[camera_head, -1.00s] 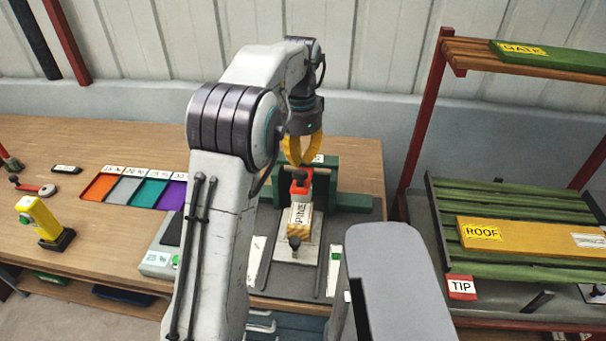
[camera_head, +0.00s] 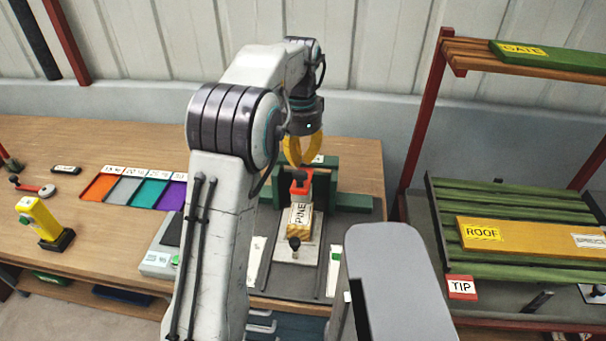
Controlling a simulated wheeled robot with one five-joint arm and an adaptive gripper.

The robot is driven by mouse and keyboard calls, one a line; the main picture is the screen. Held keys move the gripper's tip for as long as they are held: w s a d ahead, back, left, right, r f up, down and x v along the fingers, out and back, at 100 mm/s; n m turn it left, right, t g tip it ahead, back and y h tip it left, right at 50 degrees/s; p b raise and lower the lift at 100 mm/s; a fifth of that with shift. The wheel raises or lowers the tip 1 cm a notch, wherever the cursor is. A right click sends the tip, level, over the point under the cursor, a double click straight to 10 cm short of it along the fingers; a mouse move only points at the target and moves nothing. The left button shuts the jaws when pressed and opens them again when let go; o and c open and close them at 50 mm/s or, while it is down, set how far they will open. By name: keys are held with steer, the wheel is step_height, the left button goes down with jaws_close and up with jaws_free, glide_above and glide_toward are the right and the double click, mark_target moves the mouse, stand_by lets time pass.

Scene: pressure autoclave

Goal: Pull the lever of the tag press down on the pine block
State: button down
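The tag press is a green frame (camera_head: 348,201) at the back of the bench, with a red part (camera_head: 300,184) in front of it. The pine block (camera_head: 299,216), with a white PINE label, sits below and in front of the red part on a pale plate. A dark knob (camera_head: 294,243) stands at the block's near end. My gripper (camera_head: 302,162) has yellow fingers and hangs pointing down, just above and behind the red part. Its fingertips overlap the top of the press in this view, so I cannot tell whether they touch or grip the lever.
Coloured trays (camera_head: 125,188), a scale (camera_head: 157,261) and a yellow tool (camera_head: 40,218) lie on the bench to the left. A rack with green slats (camera_head: 510,203) and a yellow ROOF board (camera_head: 530,238) stands to the right. A TIP tag (camera_head: 461,287) hangs at its front.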

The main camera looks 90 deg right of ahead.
mark_target(300, 183)
steer(key=shift+f+b, duration=2.9)
steer(key=shift+f, duration=1.2)
steer(key=shift+r+p, duration=4.6)
steer(key=shift+r, duration=0.1)
